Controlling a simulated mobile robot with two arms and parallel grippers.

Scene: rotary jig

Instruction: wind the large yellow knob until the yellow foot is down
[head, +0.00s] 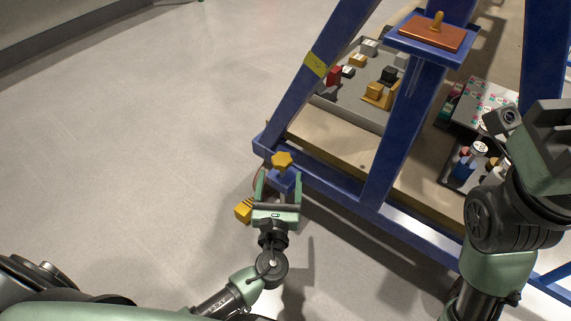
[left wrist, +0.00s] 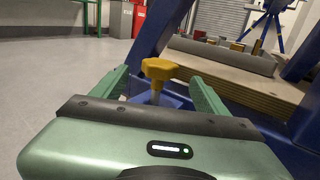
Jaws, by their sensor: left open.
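The large yellow knob (head: 282,160) stands on a screw at the near left corner of the blue jig frame (head: 345,197). It also shows in the left wrist view (left wrist: 159,69), between and beyond the fingers. My left gripper (head: 280,182) is open, with its fingers pointing at the knob and apart from it. The yellow foot (head: 244,209) shows low beside the frame corner, partly hidden by my gripper; I cannot tell whether it touches the floor.
A grey tray (head: 345,112) with several small parts lies on the frame's wooden shelf. A blue post carries an orange-brown plate (head: 432,32) with a small yellow handle. Bottles and boxes (head: 480,150) stand at the right. The floor (head: 130,130) at the left is clear.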

